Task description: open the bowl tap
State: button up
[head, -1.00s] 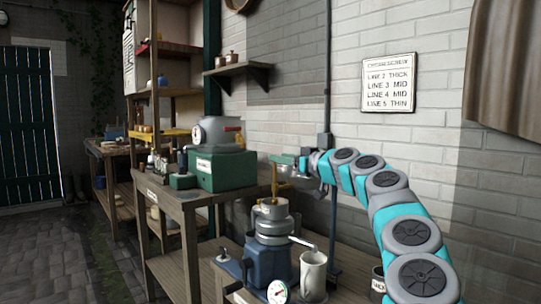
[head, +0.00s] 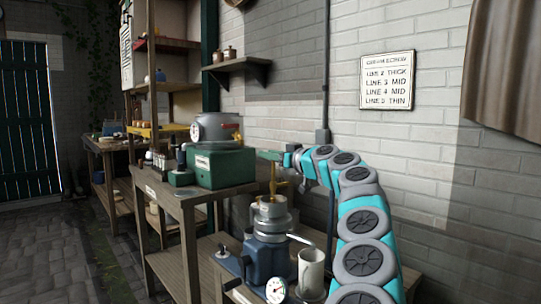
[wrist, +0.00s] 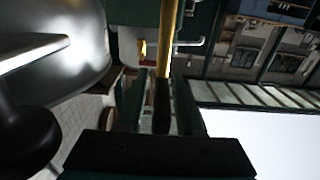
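A blue cream separator (head: 268,255) stands on the low bench, with a metal bowl top (head: 271,217). A brass tap (head: 273,180) rises above that top in the head view. My gripper (head: 270,156) is at the tap's upper end. In the wrist view the brass rod (wrist: 168,45) runs down to a dark end piece (wrist: 162,105) between my two fingers (wrist: 163,108). The fingers stand on either side, with a narrow gap on the left; contact on the right side is unclear. The tap's lower joint is hard to make out.
A green machine with a silver drum (head: 216,130) stands on the higher bench (head: 185,204) to the left. A large silver rounded surface (wrist: 60,30) fills the wrist view's left. The wall is behind.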

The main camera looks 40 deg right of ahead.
grip_shut()
